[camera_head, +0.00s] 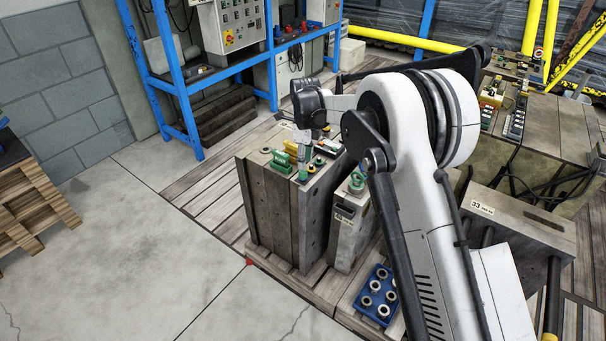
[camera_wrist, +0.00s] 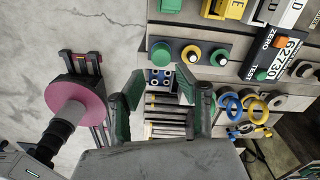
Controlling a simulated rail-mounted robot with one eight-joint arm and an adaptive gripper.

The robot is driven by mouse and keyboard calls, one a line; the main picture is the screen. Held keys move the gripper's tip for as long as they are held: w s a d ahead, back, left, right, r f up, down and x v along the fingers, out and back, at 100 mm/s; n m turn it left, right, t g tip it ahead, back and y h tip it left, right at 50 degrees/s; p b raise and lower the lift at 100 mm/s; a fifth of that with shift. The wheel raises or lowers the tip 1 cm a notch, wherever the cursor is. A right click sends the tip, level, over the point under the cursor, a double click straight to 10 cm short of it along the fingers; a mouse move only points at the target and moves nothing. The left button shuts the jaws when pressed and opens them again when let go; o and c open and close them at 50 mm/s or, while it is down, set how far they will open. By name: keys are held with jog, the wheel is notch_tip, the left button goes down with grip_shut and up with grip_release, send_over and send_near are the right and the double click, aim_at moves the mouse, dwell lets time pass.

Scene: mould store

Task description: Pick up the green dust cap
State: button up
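In the head view, my gripper (camera_head: 303,172) points down at the top of the large mould block (camera_head: 270,215), among several small green and yellow parts. I cannot tell which green part there is the cap.
A green handle-like part (camera_head: 281,162) stands close left of my gripper. A narrower block (camera_head: 345,230) with a green-topped part (camera_head: 356,182) stands right. A blue tray of rings (camera_head: 377,295) lies lower. A pink disc (camera_wrist: 76,104) shows left in the wrist view. Floor at left is clear.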

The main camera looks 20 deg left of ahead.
aim_at(303, 174)
jog(key=shift+w+a+f, duration=0.1)
jog(key=shift+f, duration=1.2)
jog(key=shift+w+a+f, duration=0.1)
jog(key=shift+f, duration=1.15)
jog(key=c, duration=0.5)
